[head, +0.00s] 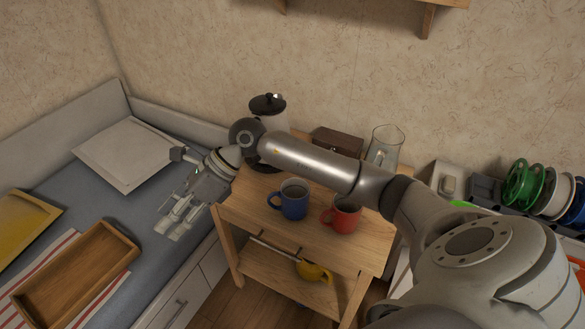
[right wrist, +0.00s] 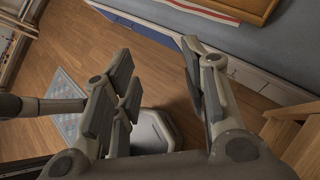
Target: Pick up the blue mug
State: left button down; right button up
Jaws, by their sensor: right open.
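The blue mug (head: 293,206) stands upright on the top of a small wooden cart (head: 250,214), with its handle toward the left. Its opening is visible and dark inside. My right gripper (head: 172,222) is open and empty. It is left of the cart and the mug, beside the bench edge, with its fingers pointing down and left. The mug does not show in that view. My left gripper is in neither view.
A red mug (head: 346,218) stands just right of the blue one. A dark-lidded canister (head: 268,107), brown box (head: 338,141) and glass pitcher (head: 384,148) stand behind, partly covered by my right arm. A yellow mug (head: 313,271) is on the lower shelf. A wooden tray (head: 80,275) lies on the bench.

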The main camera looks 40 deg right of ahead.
jog(key=w+d+f+h, duration=0.2)
jog(key=d+h, duration=0.3)
jog(key=d, duration=0.6)
jog(key=g+h, duration=0.2)
jog(key=h, duration=0.3)
send_over(272, 195)
jog(key=w, duration=0.1)
notch_tip(272, 195, down, 4)
jog(key=f, duration=0.1)
jog(key=f+p, duration=0.1)
jog(key=f, duration=0.2)
jog(key=shift+s+d+f+p, duration=0.1)
jog(key=shift+s+f+p, duration=0.1)
jog(key=shift+s+p, duration=0.15)
jog(key=shift+f, duration=0.6)
grip_shut()
jog(key=shift+r, duration=0.1)
